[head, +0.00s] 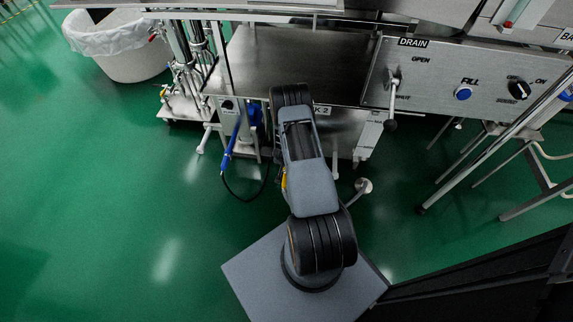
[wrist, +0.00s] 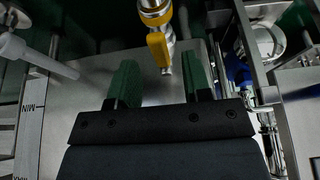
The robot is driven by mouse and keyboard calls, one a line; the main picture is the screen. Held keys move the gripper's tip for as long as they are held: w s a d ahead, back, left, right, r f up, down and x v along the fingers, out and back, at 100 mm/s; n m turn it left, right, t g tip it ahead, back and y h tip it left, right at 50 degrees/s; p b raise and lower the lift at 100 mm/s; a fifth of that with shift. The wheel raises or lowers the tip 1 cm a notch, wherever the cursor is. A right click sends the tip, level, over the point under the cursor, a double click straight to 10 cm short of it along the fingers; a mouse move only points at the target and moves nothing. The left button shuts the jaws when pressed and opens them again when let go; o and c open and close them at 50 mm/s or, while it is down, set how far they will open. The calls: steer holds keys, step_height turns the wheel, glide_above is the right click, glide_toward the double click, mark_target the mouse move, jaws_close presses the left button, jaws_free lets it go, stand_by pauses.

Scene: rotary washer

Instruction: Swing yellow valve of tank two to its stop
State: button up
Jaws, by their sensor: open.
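The yellow valve handle (wrist: 158,46) shows at the top centre of the wrist view, below a brass-and-steel valve body (wrist: 154,10). My gripper (wrist: 160,72) is open, with its two green fingers apart. The handle lies between the fingertips in the picture, near their far ends; I see no finger touching it, and cannot tell the exact depth gap. In the head view my arm covers most of the tank front, and part of a "2" label (head: 322,109) shows beside it. My gripper is hidden there beneath my arm.
A blue-handled hose tool (head: 230,150) hangs left of my arm. A control panel (head: 430,75) with a drain lever (head: 392,98) is at the right. A white scale plate (wrist: 28,125) and a pale rod (wrist: 38,55) show left in the wrist view. Green floor lies open at left.

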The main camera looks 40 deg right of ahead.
steer(key=shift+x, duration=0.95)
jaws_close()
